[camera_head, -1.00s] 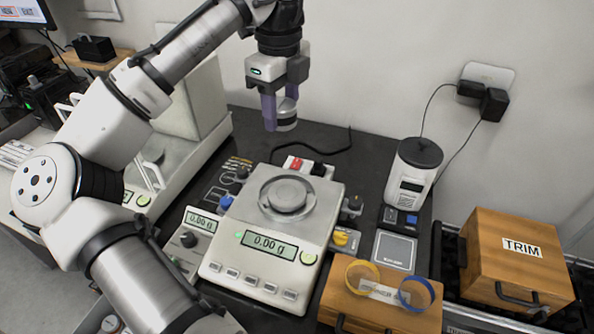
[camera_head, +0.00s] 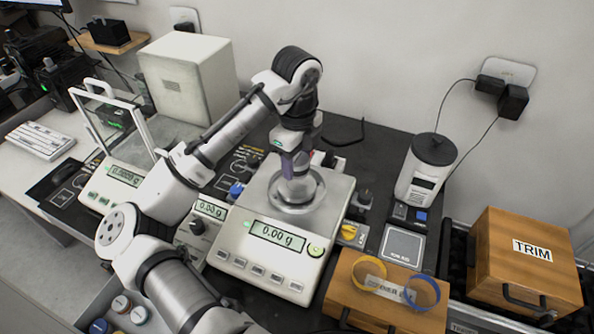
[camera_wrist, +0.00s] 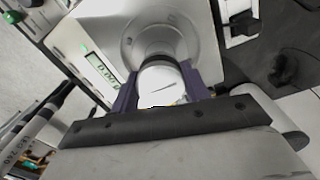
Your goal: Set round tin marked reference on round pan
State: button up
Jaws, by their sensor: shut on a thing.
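My gripper (camera_head: 293,166) has purple fingers and is shut on a small round metal tin; in the wrist view the tin (camera_wrist: 163,86) has a pale top and sits between the fingers (camera_wrist: 162,92). Its marking is not legible. The tin is over the round pan (camera_head: 312,200) of the middle balance (camera_head: 262,262), whose display reads 0.00 g. The pan also shows in the wrist view (camera_wrist: 135,30), beyond the tin. I cannot tell whether tin and pan touch. The arm and fingers hide part of the pan's centre.
An open glass-shield balance (camera_head: 118,178) stands left. A white cylindrical device (camera_head: 420,178), a small flat scale (camera_head: 402,246) and the TRIM box (camera_head: 525,265) are right. A wooden box with blue and yellow rings (camera_head: 375,310) is in front. Coloured-capped jars (camera_head: 122,304) stand front left.

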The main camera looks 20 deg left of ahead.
aim_at(297, 174)
jog(key=shift+f, duration=2.05)
jog(key=o, duration=1)
jog(key=shift+f, duration=0.1)
notch_tip(297, 174, up, 12)
jog(key=shift+r+b, duration=0.25)
jog(key=shift+b, duration=0.3)
